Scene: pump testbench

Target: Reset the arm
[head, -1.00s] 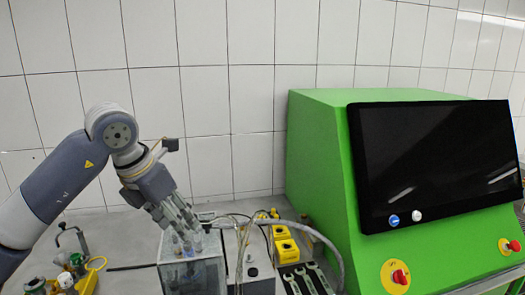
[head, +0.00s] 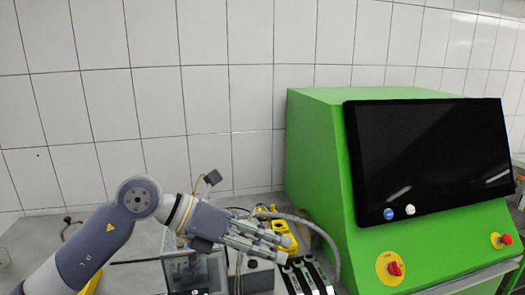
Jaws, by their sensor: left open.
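My left arm comes in from the lower left. Its left gripper (head: 285,247) points to the right, with its fingers apart and nothing seen between them. The gripper is in front of the yellow parts and above the wrenches, apart from the green cabinet. A clear box (head: 207,272) stands on the bench below my wrist, partly hidden by it. My right gripper does not show.
A green cabinet (head: 315,150) with a black screen (head: 430,150) and red knobs (head: 394,268) fills the right. Yellow parts (head: 290,228), a grey hose (head: 325,238) and wrenches (head: 307,277) lie beside it. The tiled wall (head: 150,100) is behind.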

